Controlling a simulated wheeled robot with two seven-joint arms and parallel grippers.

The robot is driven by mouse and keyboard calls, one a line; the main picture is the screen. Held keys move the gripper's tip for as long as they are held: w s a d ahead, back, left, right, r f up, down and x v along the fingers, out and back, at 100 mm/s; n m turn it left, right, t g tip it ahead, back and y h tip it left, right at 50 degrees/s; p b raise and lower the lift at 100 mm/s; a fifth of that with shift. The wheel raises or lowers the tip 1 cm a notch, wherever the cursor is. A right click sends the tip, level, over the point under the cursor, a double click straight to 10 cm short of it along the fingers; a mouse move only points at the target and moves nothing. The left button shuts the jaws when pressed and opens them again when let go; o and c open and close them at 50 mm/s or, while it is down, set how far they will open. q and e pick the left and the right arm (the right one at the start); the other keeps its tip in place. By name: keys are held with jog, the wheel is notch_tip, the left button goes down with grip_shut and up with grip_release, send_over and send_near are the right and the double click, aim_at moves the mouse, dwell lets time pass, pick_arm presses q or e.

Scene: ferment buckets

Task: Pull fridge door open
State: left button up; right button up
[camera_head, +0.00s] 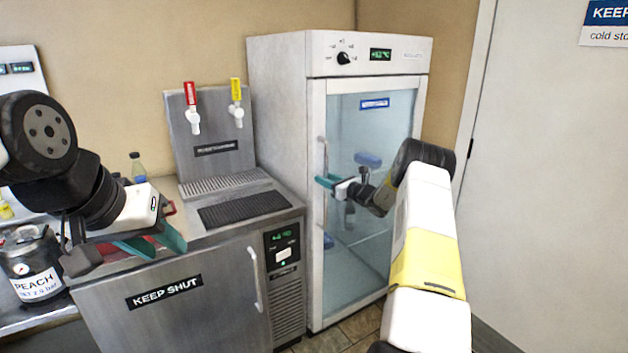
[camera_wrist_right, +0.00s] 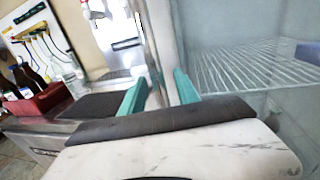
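The white fridge (camera_head: 278,110) stands at the back, with its glass door (camera_head: 365,215) shut in its frame as far as I can see. A vertical door handle (camera_head: 323,212) runs down the door's left edge. My right gripper (camera_head: 326,182) is at the middle of this handle. In the right wrist view, its teal fingers (camera_wrist_right: 160,88) are apart, one on each side of a pale upright bar that looks like the handle. I cannot tell whether both fingers press on it. My left gripper (camera_head: 152,246) is open and empty, above the front of the steel counter.
A steel drinks counter (camera_head: 225,315) with a "KEEP SHUT" door and two taps stands left of the fridge. A large pale door (camera_head: 545,190) is at right. Some floor (camera_head: 350,330) shows before the fridge.

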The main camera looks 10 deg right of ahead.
grip_shut()
dwell(1.4)
